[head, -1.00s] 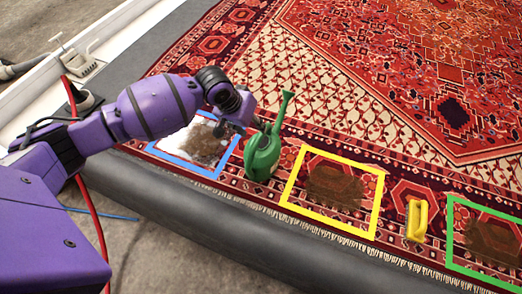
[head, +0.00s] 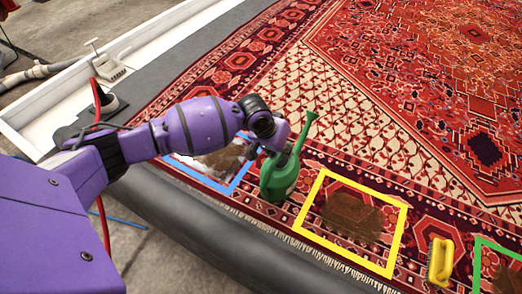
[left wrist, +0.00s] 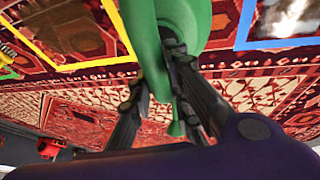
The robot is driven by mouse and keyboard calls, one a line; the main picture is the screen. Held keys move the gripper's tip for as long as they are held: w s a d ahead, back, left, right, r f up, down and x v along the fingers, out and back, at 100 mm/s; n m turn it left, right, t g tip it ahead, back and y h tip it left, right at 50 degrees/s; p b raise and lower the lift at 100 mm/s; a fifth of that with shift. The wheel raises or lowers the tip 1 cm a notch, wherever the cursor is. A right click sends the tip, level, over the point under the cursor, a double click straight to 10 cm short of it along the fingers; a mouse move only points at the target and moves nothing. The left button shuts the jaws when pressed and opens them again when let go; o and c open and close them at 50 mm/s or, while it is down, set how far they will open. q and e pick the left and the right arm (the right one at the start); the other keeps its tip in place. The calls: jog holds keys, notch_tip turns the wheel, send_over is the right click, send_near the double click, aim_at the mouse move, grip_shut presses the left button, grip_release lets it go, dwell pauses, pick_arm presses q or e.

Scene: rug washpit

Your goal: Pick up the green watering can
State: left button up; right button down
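The green watering can (head: 278,180) stands upright on the rug, between the blue frame and the yellow frame, its long spout pointing up and to the right. My left gripper (head: 282,150) is at the upper part of the can, partly covering it. In the left wrist view, the can (left wrist: 205,22) fills the top middle. The left gripper's fingers (left wrist: 155,75) are spread apart there, one overlapping the can and the other beside it. Firm contact on both sides does not show. My right gripper is not in view.
The patterned rug (head: 400,100) has dirty patches inside the blue frame (head: 205,178), yellow frame (head: 398,245) and green frame (head: 476,262). A yellow brush (head: 440,262) lies between the yellow and green frames. A dark padded edge (head: 230,235) runs along the front.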

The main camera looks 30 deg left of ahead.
pick_arm(q)
jog(key=shift+w+d+r, duration=0.1)
jog(key=shift+r, duration=0.05)
grip_shut()
jog(key=shift+w+r, duration=0.1)
jog(key=shift+r, duration=0.05)
jog(key=shift+r, duration=0.1)
